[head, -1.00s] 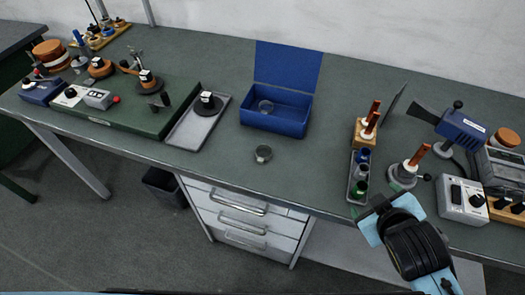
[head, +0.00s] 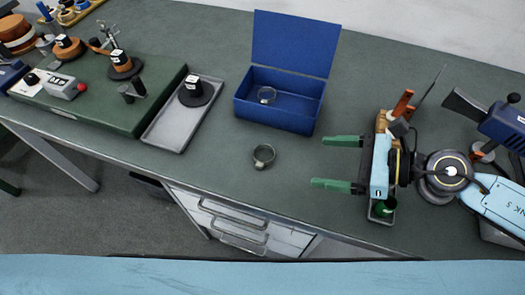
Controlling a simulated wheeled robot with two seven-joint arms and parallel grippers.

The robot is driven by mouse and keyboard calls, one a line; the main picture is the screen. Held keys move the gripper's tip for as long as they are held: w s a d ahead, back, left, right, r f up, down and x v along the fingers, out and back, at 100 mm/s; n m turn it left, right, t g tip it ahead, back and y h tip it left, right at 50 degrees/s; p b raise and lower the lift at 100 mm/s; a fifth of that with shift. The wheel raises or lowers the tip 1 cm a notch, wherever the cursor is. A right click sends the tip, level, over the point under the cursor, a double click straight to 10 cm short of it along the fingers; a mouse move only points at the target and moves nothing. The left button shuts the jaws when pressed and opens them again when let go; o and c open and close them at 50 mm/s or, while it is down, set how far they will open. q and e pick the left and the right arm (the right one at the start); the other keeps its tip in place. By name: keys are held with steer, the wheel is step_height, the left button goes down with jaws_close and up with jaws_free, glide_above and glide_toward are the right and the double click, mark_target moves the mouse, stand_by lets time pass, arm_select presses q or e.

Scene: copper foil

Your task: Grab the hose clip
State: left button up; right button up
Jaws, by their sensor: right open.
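A metal ring-shaped hose clip (head: 263,156) lies on the green-grey bench top, in front of the blue box. My left gripper is out of view.
A grey tray (head: 166,134) with a dark spool stands left of the box. A green board (head: 90,105) with devices is farther left. A small rack with cups (head: 382,210) is partly hidden under my right gripper. Bench around the clip is clear.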

steer(key=shift+a+f, duration=0.3)
steer(key=p, duration=0.1)
glide_toward(254, 155)
steer(key=shift+d+f, duration=0.1)
steer(key=shift+f, duration=0.35)
steer(key=shift+w+a+f, duration=0.1)
steer(key=shift+a+f, duration=0.05)
steer(key=shift+a, duration=0.2)
steer(key=x, duration=0.5)
steer(key=shift+w, duration=0.35)
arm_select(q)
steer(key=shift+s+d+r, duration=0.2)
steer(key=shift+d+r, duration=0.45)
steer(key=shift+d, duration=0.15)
arm_select(e)
steer(key=shift+d, duration=0.1)
steer(key=c, duration=0.7)
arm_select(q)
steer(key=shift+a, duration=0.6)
arm_select(e)
steer(key=c, duration=0.4)
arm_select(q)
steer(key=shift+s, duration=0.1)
arm_select(e)
steer(key=shift+o, duration=0.2)
